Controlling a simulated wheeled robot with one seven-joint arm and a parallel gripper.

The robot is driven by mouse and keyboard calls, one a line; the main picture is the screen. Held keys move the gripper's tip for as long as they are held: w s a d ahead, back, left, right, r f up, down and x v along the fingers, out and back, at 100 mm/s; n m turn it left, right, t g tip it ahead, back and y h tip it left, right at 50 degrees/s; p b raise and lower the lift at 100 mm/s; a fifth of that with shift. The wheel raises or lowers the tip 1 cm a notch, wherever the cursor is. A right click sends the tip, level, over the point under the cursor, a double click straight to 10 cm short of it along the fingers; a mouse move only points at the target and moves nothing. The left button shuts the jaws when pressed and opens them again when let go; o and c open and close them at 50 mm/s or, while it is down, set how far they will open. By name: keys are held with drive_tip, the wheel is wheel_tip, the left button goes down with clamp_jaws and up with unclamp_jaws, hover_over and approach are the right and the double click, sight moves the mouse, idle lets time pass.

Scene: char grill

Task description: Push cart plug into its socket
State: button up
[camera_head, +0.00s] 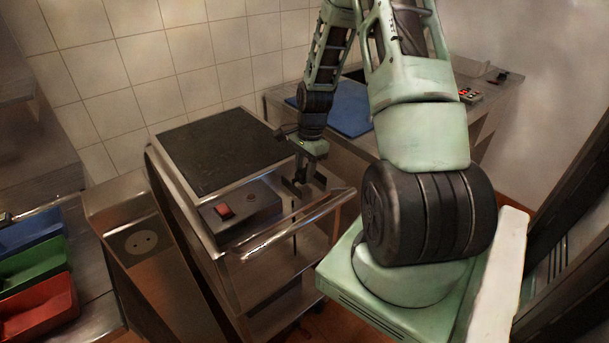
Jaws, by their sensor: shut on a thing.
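My gripper (304,188) is above the right side of the steel cart, just behind its front handle bar. It is shut on a small dark thing, which I take to be the cart plug; its shape is hard to make out between the dark fingers. A thin dark line, perhaps its cable, runs down below the gripper. The cart (222,238) has a dark flat top and a control box (240,211) with a red switch. The socket (141,242), a round two-hole outlet on a dark plate, is on the steel unit left of the cart, well apart from my gripper.
The cart's handle bar (300,224) crosses in front of my gripper. A counter with a blue board (348,108) stands behind at the right. Blue, green and red bins (38,304) are at the left. A tiled wall (185,50) closes the back.

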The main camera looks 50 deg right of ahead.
sight(305, 171)
wheel_tip(305, 171, up, 8)
drive_tip(key=shift+r+b, duration=0.2)
drive_tip(key=shift+b, duration=0.25)
